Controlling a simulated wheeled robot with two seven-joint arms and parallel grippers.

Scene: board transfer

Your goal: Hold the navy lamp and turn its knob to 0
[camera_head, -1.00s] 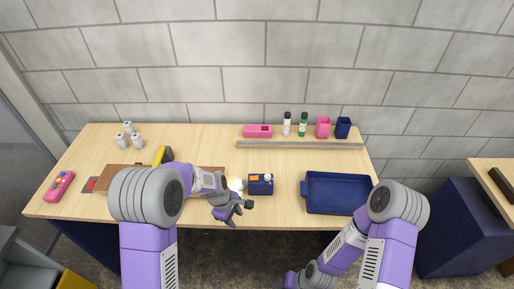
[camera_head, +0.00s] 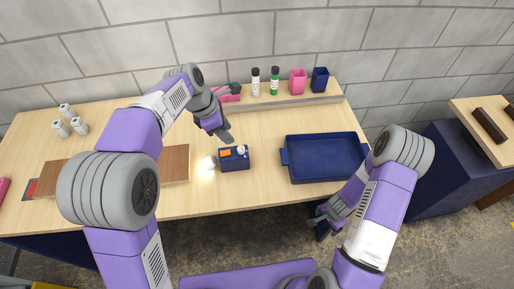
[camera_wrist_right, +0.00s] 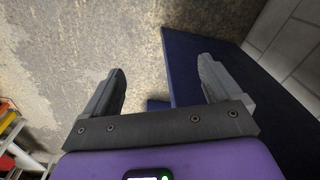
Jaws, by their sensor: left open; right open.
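The navy lamp (camera_head: 236,164) is a small navy box on the table, left of the navy tray. It has an orange panel and a white knob (camera_head: 241,150) on top, and a glowing bulb (camera_head: 209,162) at its left side. The knob's setting is too small to read. My left gripper (camera_head: 231,113) is open and empty, above and behind the lamp in the head view, with one fingertip near its top edge. My right gripper (camera_head: 320,222) is open and empty, low by the table's front edge; its spread fingers show in the right wrist view (camera_wrist_right: 160,88).
A navy tray (camera_head: 325,180) lies right of the lamp. A ledge (camera_head: 290,104) behind carries two bottles, a pink cup (camera_head: 298,82) and a navy cup (camera_head: 319,80). A brown board (camera_head: 175,165) lies left, with white cylinders (camera_head: 70,123) beyond. The tabletop between lamp and tray is clear.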

